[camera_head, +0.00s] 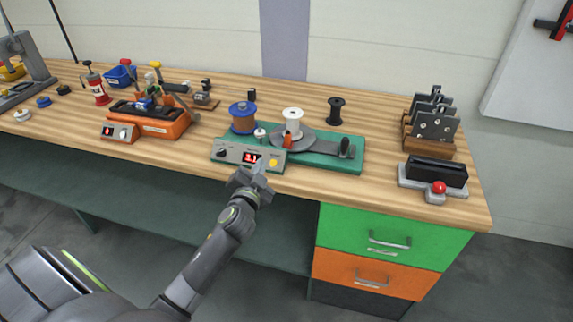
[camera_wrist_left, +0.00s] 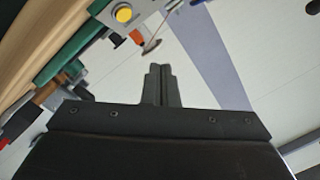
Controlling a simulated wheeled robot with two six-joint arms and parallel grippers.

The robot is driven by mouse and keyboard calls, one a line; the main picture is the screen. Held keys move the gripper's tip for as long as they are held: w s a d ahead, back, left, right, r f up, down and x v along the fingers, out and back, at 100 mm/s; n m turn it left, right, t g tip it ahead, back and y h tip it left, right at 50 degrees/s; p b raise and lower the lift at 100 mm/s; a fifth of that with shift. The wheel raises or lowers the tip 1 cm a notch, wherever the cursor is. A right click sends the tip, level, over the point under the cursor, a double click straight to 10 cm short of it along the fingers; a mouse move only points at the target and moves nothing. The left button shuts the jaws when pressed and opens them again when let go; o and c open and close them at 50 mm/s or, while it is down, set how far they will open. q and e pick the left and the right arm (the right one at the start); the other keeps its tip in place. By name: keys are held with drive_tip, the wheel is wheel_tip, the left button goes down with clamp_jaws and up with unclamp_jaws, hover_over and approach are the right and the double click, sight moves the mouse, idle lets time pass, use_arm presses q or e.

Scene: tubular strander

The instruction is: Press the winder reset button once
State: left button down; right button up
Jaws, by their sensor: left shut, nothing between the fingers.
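The winder (camera_head: 322,157) is a green base with a beige front panel, near the middle of the bench. Its panel has a black knob at the left, a lit red display (camera_head: 250,158) and a round yellow button (camera_head: 273,163) at the right. The yellow button also shows at the top of the left wrist view (camera_wrist_left: 124,14). My left gripper (camera_head: 261,168) is shut and empty, just in front of the panel between display and button. Its closed fingertips (camera_wrist_left: 160,72) appear apart from the button in the wrist view. My right gripper is out of view.
A blue spool (camera_head: 243,116) and a white spool (camera_head: 292,122) stand at the winder. An orange device (camera_head: 150,122) sits to the left. A black block with a red knob (camera_head: 436,172) is at the right. Bare wood lies between winder and block.

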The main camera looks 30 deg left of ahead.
sight(274, 163)
use_arm(q)
drive_tip(key=shift+w+d+r, duration=0.15)
drive_tip(key=shift+d+r, duration=0.15)
drive_tip(key=shift+r, duration=0.5)
drive_tip(key=shift+w+a+f+b, duration=0.25)
drive_tip(key=shift+w+f+b, duration=0.8)
drive_tip(key=shift+b, duration=0.1)
drive_tip(key=shift+w+a+f+b, duration=0.25)
drive_tip(key=shift+w+f+b, duration=0.75)
drive_tip(key=shift+b, duration=0.2)
drive_tip(key=shift+w+a+f+b, duration=0.25)
drive_tip(key=shift+w+f+b, duration=0.7)
drive_tip(key=shift+f+b, duration=0.2)
drive_tip(key=shift+w+f+b, duration=0.25)
drive_tip(key=shift+w+b, duration=0.05)
drive_tip(key=shift+b, duration=0.15)
